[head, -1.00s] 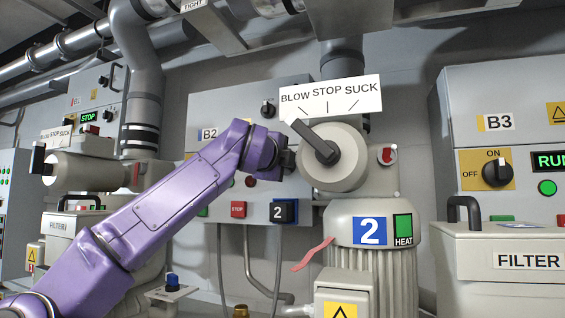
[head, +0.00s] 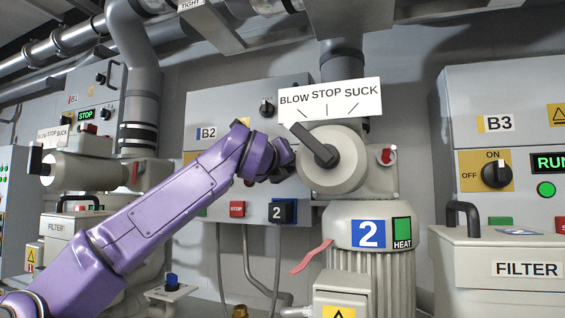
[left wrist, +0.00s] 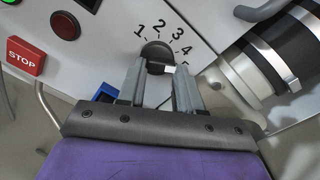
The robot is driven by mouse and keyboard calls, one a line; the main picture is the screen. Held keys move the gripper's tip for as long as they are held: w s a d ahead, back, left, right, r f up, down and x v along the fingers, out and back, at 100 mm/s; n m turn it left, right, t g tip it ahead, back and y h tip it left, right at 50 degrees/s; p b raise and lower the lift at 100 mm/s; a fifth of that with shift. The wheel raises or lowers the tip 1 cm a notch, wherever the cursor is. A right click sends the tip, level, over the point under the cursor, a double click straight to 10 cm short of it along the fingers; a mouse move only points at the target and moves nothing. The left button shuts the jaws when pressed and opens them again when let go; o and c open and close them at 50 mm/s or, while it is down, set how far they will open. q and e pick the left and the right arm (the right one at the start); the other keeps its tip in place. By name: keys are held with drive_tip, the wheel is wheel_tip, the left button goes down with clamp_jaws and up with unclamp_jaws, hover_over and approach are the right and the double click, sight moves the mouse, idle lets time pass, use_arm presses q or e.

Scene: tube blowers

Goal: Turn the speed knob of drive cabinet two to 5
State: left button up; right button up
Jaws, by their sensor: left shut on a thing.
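Drive cabinet two, labelled B2 (head: 222,112), stands behind my left arm in the head view. Its speed knob (left wrist: 155,52) is round and dark, with a white mark near its lower right edge. The dial numbers 1 to 4 (left wrist: 180,49) arc around it, and a 5 is partly covered by a finger. The white mark lies towards the 5; I cannot tell whether it lines up exactly. My left gripper (left wrist: 160,68) is shut on the knob, one finger on each side. In the head view the knob is hidden behind my left gripper (head: 287,160).
Blower 2's round valve with a black lever (head: 313,145) stands close to the right of my gripper. The red STOP button (left wrist: 25,56) is left of the knob; a black-banded pipe (left wrist: 265,55) is to its right. Cabinet B3 (head: 500,90) stands farther right.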

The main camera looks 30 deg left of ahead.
use_arm(q)
drive_tip(key=shift+s+a+r+m, duration=0.1)
drive_tip(key=shift+r+m, duration=0.1)
drive_tip(key=shift+m, duration=0.7)
drive_tip(key=o, duration=1)
drive_tip(key=shift+o, duration=0.2)
drive_tip(key=shift+f, duration=0.15)
drive_tip(key=shift+w, duration=0.2)
drive_tip(key=b+v, duration=0.5)
drive_tip(key=v, duration=0.5)
drive_tip(key=shift+s, duration=0.3)
